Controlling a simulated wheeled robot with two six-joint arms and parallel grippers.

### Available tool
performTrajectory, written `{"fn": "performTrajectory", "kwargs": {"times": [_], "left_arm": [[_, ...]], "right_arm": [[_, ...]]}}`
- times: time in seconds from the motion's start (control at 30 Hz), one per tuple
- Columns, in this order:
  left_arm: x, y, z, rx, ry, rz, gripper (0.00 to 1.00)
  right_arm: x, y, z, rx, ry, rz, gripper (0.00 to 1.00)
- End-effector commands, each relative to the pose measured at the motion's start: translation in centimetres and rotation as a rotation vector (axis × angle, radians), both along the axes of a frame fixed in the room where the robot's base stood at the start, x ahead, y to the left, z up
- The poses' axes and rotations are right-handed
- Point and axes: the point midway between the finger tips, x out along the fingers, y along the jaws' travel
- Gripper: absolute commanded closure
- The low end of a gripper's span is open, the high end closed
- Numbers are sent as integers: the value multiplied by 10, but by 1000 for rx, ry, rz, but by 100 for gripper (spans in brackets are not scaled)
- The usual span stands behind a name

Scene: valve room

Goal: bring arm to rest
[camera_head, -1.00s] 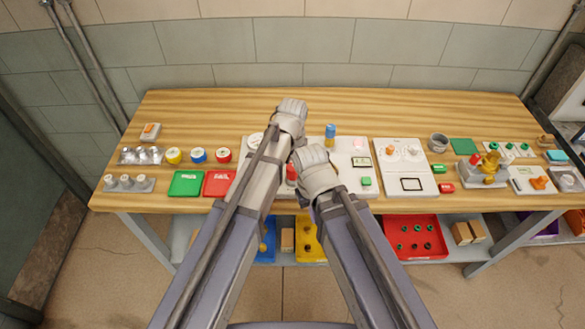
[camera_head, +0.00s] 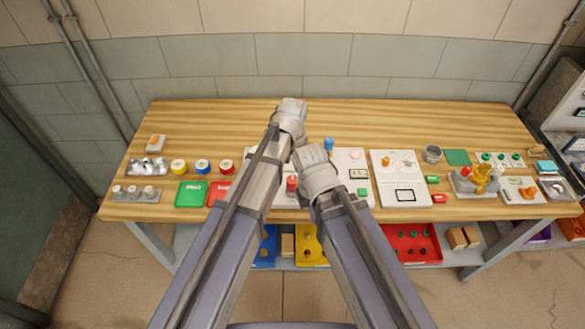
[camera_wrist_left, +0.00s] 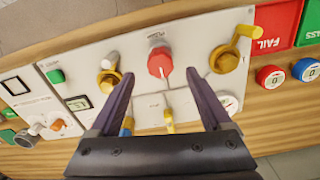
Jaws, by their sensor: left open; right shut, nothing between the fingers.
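Both of my arms reach forward over the workbench (camera_head: 230,118) in the head view. My left gripper is open in the left wrist view (camera_wrist_left: 157,75), with nothing between its fingers. It faces a white panel (camera_wrist_left: 190,45) with a red knob (camera_wrist_left: 159,62) and brass valves with handles (camera_wrist_left: 224,60) on either side. In the head view the left wrist hides its fingers. My right gripper (camera_head: 318,178) is shut and empty, over the middle of the bench, close beside the left wrist. Its fingertips are mostly hidden by its own wrist.
A green tray (camera_head: 191,194), a red tray (camera_head: 217,192) and several round gauges stand to the left. A white panel (camera_head: 398,170), a grey cup (camera_head: 432,154) and a brass valve (camera_head: 481,178) stand to the right.

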Motion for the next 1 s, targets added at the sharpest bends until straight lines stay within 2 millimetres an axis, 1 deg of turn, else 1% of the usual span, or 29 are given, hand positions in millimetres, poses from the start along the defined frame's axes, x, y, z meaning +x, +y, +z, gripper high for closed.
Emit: {"fn": "performTrajectory", "kwargs": {"times": [0.03,0.13,0.43,0.5,0.57,0.67,0.7,0.8,0.9,0.97,1.0], "left_arm": [[0,0,11,0,0,0,18],[0,0,15,0,0,0,18],[0,0,15,0,0,0,18],[-4,1,13,1,1,-3,18],[-18,5,6,7,1,-16,18],[-62,20,-12,32,3,-60,18],[-81,27,-19,42,4,-81,18],[-121,42,-32,69,9,-133,18],[-148,53,-41,90,13,-171,18],[-158,57,-43,98,15,-185,18],[-161,59,-41,101,22,-189,18]], "right_arm": [[0,0,11,0,0,-1,100],[0,0,15,1,0,-2,100],[0,0,15,1,0,-2,100],[0,0,13,0,0,-3,100],[0,0,6,0,0,-4,100],[1,-2,-12,-3,-2,-10,100],[1,-3,-19,-5,-3,-12,100],[1,-4,-33,-8,-4,-18,100],[2,-5,-42,-11,-5,-21,100],[2,-6,-44,-12,-6,-23,100],[1,-3,-42,-8,-4,-14,100]]}}
